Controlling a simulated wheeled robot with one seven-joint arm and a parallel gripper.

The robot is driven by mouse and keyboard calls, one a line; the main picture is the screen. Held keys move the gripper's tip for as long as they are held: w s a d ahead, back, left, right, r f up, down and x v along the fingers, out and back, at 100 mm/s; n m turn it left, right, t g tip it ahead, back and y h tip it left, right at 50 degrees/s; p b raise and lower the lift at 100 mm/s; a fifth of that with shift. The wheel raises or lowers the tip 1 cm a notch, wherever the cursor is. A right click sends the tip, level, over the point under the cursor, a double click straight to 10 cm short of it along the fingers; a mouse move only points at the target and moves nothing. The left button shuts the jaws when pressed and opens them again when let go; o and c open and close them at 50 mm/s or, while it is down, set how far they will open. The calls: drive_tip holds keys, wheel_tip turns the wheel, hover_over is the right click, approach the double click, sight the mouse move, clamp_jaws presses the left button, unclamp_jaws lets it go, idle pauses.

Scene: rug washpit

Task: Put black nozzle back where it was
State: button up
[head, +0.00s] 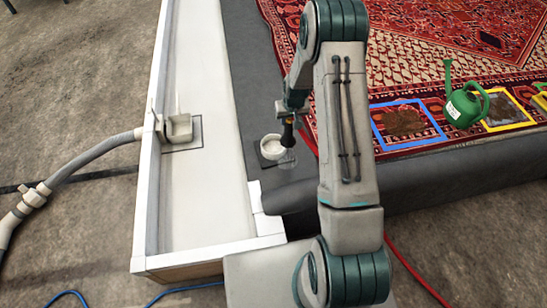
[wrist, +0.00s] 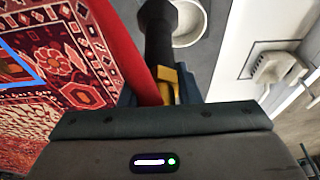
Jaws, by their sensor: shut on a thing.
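My gripper (head: 291,109) is shut on the black nozzle (head: 288,133), whose dark tip points down. In the wrist view the nozzle (wrist: 158,32) extends away from the jaws, with a yellow part (wrist: 167,84) near the grip and a red hose (wrist: 127,45) beside it. A round white cup (head: 271,148) stands on the dark grey ledge just left of the nozzle in the head view. The cup also shows beside the nozzle in the wrist view (wrist: 199,32). I cannot tell whether the nozzle tip touches the cup or is only near it. My arm hides part of the ledge.
A white trough (head: 200,205) with an off-white bracket (head: 178,128) and a grey hose (head: 92,169) lies left. On the patterned rug (head: 460,50), right, are a blue frame (head: 382,137), a green watering can (head: 464,108) and a yellow frame (head: 519,99).

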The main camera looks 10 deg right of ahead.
drive_tip(key=w+d+b, duration=0.5)
drive_tip(key=w+b, duration=0.4)
drive_tip(key=b, duration=0.2)
drive_tip(key=s+a+f+b, duration=0.3)
drive_tip(key=a+f+b, duration=0.4)
drive_tip(key=a+f, duration=0.2)
drive_tip(key=shift+s+a+f, duration=0.15)
drive_tip(key=shift+a+f, duration=0.2)
drive_tip(key=shift+f, duration=0.55)
drive_tip(key=o, duration=1)
drive_tip(key=shift+f, duration=0.1)
